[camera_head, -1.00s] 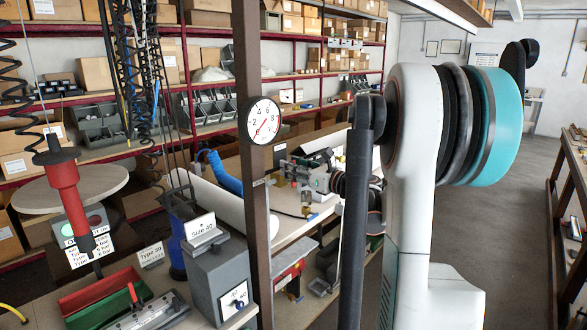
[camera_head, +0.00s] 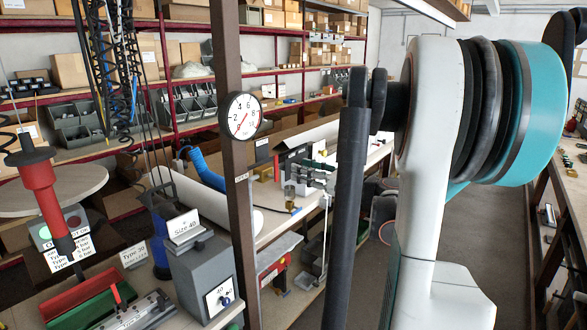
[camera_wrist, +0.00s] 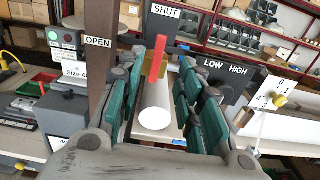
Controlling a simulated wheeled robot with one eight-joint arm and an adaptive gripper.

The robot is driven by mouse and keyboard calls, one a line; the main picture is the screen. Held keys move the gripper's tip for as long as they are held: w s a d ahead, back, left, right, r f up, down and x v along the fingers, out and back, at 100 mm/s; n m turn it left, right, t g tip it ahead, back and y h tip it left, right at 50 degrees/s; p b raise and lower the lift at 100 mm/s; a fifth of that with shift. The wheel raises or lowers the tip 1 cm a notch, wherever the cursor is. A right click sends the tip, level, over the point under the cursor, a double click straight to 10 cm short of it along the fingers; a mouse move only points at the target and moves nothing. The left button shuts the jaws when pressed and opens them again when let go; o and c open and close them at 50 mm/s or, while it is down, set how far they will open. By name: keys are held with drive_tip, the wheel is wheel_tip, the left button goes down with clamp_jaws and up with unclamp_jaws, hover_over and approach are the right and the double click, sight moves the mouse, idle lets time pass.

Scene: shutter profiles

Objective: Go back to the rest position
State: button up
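My gripper (camera_wrist: 157,72) shows in the wrist view with its two teal-padded fingers spread apart and nothing between the pads. Beyond the fingers, a white roll (camera_wrist: 156,105) lies on the bench, and a red lever (camera_wrist: 158,52) stands behind it. In the head view my gripper cannot be made out; my white and teal arm fills the right half and hides part of the bench. The white roll (camera_head: 205,203) also shows there, lying on the bench behind the brown post.
A brown post (camera_head: 238,180) with a pressure gauge (camera_head: 242,115) stands left of my arm. A grey box marked Size 40 (camera_head: 203,280) and a red and green tray (camera_head: 85,303) sit at lower left. Shelves (camera_head: 190,80) line the back. Bare floor shows at right.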

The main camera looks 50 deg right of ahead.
drive_tip(key=shift+s, duration=0.45)
idle(0.3)
